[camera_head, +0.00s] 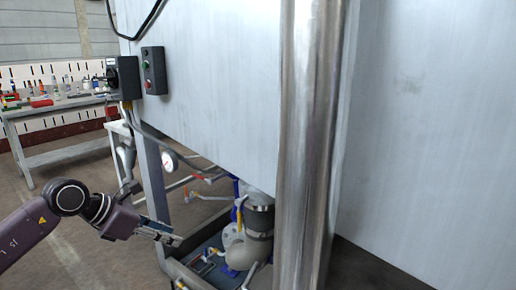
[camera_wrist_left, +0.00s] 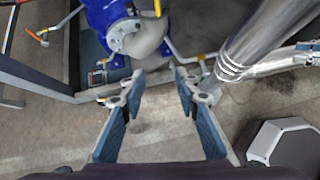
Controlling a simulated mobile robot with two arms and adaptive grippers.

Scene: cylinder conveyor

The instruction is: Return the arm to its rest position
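My left arm comes in from the left in the head view, and its gripper (camera_head: 158,230) hangs low in front of the machine's open underside. In the left wrist view the two fingers of the left gripper (camera_wrist_left: 158,88) stand apart with a gap between them. Only floor shows in the gap, so it is open and empty. The fingertips point toward the pump and pipes under the machine; I cannot tell the exact distance. My right gripper is in neither view.
A large grey metal cabinet (camera_head: 215,85) with a control box (camera_head: 153,70) fills the middle. A thick shiny vertical pipe (camera_head: 305,140) stands close in front. A blue pump (camera_wrist_left: 110,22) and pipes lie beneath the cabinet. A workbench (camera_head: 60,103) with tools stands at the far left.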

